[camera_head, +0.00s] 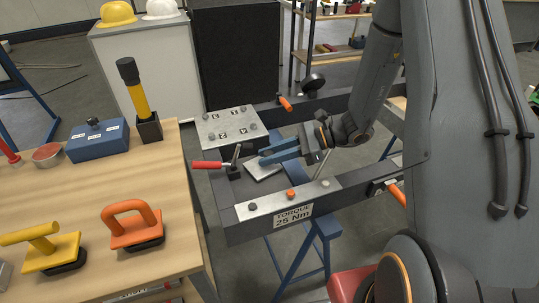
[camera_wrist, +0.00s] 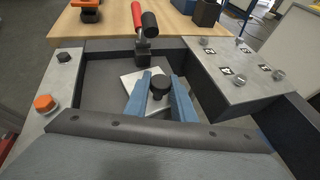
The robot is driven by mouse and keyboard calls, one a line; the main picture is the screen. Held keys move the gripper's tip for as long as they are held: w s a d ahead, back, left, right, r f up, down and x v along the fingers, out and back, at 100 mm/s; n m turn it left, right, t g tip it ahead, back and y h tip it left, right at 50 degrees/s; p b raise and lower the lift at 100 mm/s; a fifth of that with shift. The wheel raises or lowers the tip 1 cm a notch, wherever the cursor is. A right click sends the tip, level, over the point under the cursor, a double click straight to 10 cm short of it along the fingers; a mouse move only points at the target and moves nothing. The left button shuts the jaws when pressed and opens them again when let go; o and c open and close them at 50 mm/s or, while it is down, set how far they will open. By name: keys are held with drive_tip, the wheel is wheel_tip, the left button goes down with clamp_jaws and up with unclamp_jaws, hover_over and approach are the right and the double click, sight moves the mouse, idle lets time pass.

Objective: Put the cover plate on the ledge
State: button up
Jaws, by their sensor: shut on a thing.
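A silvery square plate with a black knob, which looks like the cover plate (camera_head: 264,171), is inside the near left corner of the dark frame. My gripper (camera_head: 263,157) reaches over it from the right with its blue fingers. In the wrist view my gripper (camera_wrist: 160,84) is shut on the black knob (camera_wrist: 160,82) of the cover plate (camera_wrist: 130,77). The fingers hide part of the plate. I cannot tell whether the plate rests on the surface below it or hangs just above it. I cannot clearly tell which surface is the ledge.
A red-handled toggle clamp (camera_head: 234,170) stands on the frame's left side, close to the plate. A bolted plate with marked labels (camera_head: 228,125) is behind. The near rail (camera_head: 290,200) carries bolts and a torque label. A wooden table (camera_head: 90,195) with several tools is at left.

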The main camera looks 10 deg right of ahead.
drive_tip(key=shift+f, duration=0.35)
idle(0.4)
drive_tip(key=o, duration=1.1)
drive_tip(key=shift+d, duration=0.1)
